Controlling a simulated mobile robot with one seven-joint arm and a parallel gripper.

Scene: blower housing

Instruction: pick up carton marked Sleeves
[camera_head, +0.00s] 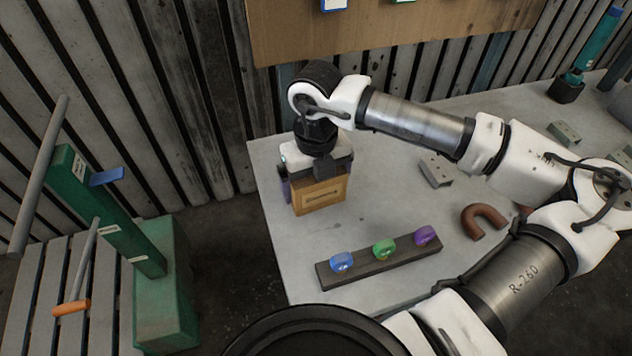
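A small tan-orange carton (321,196) is at the left end of the grey table, its front face showing a darker rectangular marking. I cannot read the word Sleeves on it. My gripper (316,168) points down directly over the carton, with its white and dark body covering the carton's top and back. A dark purplish part shows along the carton's left side, and a dark block sits at its top front. The fingertips are mostly hidden, so I cannot tell whether they grip the carton. The carton appears to rest on the table.
A brown U-shaped piece (484,221) and a grey block (436,171) are to the right. A green stand (165,285) is left of the table, across a gap. The corrugated wall is close behind.

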